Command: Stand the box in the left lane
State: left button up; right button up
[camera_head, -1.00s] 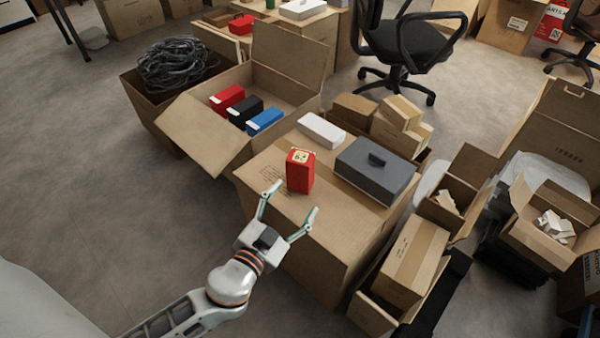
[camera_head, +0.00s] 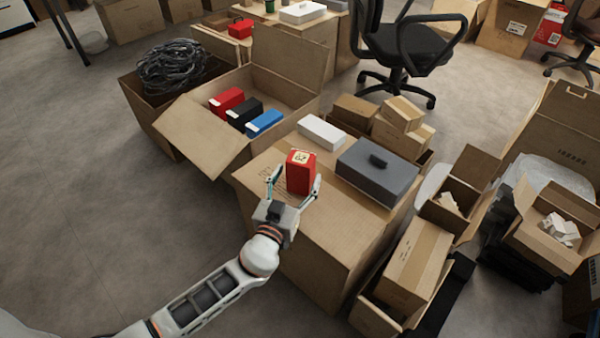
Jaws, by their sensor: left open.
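A red box (camera_head: 300,174) with a pale label on its top stands upright on a large closed carton (camera_head: 325,222). My left gripper (camera_head: 294,184) is open, with one finger on each side of the red box's lower part. I cannot tell whether the fingers touch it. An open carton (camera_head: 188,131) behind and to the left holds a red box (camera_head: 227,101), a black box (camera_head: 244,113) and a blue box (camera_head: 265,123) lying side by side. Which part of it is the left lane is not marked clearly. My right gripper is not in view.
A white box (camera_head: 321,132) and a grey case (camera_head: 377,172) with a black handle lie on the same carton, behind and right of the red box. The open carton's flaps stick out. A carton of black cables (camera_head: 170,65) stands left; several cartons crowd the right.

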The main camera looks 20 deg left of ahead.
aim_at(297, 177)
pick_arm(q)
jog(key=shift+w, duration=1.5)
jog(key=shift+c, duration=0.4)
jog(key=shift+r, duration=0.1)
jog(key=c, duration=1.4)
